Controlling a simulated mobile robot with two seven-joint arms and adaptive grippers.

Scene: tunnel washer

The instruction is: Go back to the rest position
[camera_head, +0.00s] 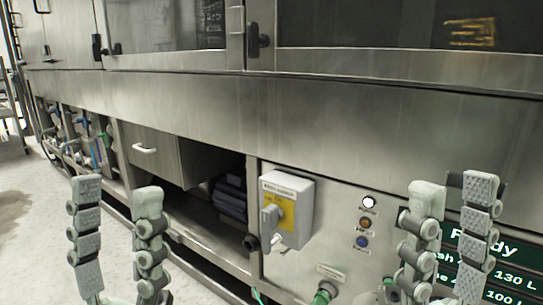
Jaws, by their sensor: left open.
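My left gripper (118,212) is at the lower left, its two grey padded fingers upright and apart, with nothing between them. My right gripper (447,212) is at the lower right, its two fingers also upright and apart, with no object between them. Both grippers appear in front of the steel tunnel washer (200,115). The right one overlaps the lower front panel and part of a dark display (505,268) with white text. I cannot tell how far either gripper is from the machine.
A grey switch box (299,190) with a yellow plate and rotary handle sticks out from the panel. Round buttons (363,222) are to its right. A blue-black motor (230,195) sits in the open bay. Pale floor (30,215) is clear at the left.

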